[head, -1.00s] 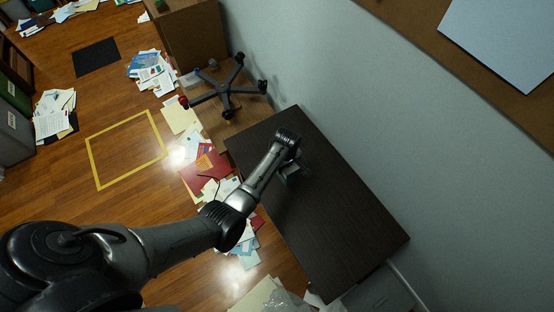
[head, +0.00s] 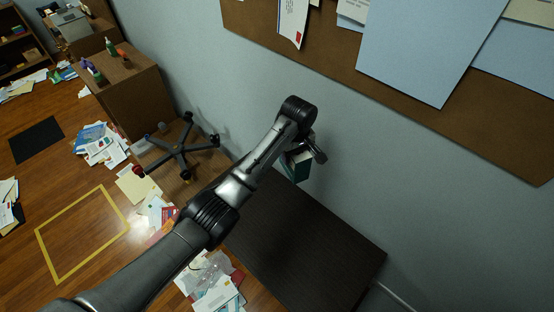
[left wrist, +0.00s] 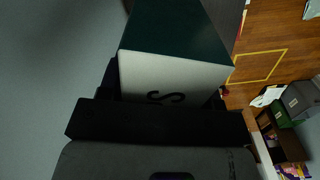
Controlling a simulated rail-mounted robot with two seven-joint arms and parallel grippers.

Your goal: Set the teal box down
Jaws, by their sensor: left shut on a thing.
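My left gripper (head: 312,155) is shut on the teal box (head: 299,167) and holds it in the air, over the far end of the dark tabletop (head: 310,240) as the head view shows it. The box is mostly hidden behind my left wrist there. In the left wrist view the teal box (left wrist: 172,28) fills the upper middle, with a teal face and a pale face that bears a dark letter S. The gripper (left wrist: 165,105) covers its near end. My right gripper is in neither view.
The visible dark tabletop is bare. A grey wall (head: 350,180) with a corkboard (head: 330,60) rises behind it. An upturned chair base (head: 180,150) and a wooden cabinet (head: 135,95) stand beyond. Papers (head: 100,145) litter the floor near a yellow taped square (head: 82,232).

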